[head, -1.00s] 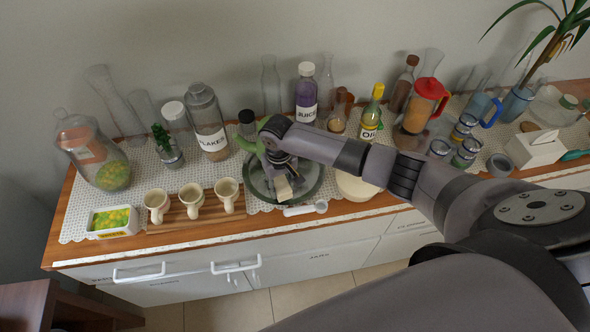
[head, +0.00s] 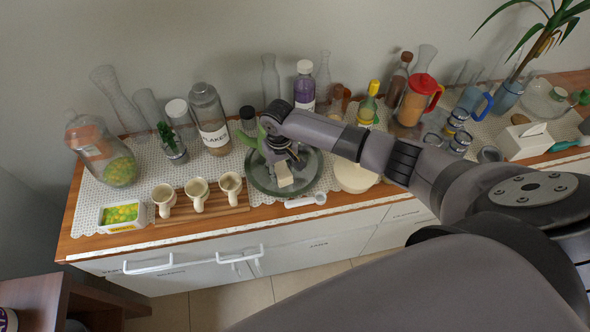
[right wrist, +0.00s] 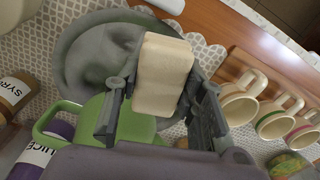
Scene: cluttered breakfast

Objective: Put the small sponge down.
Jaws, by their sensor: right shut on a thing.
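The small sponge (right wrist: 163,78) is a cream block, held between the fingers of my right gripper (right wrist: 158,100) in the right wrist view. In the head view the sponge (head: 284,175) shows below the gripper (head: 283,163), over a round dark-green dish (head: 262,186). The dish also shows behind the sponge in the right wrist view (right wrist: 80,62). I cannot tell whether the sponge touches the dish. My left gripper is out of view.
A green thing with a handle (right wrist: 125,122) is close beside the gripper. Several cream cups (head: 197,190) stand on a wooden board to the left. A white spoon-like utensil (head: 305,200) lies in front of the dish, and a cream bowl (head: 352,178) stands right. Bottles line the back.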

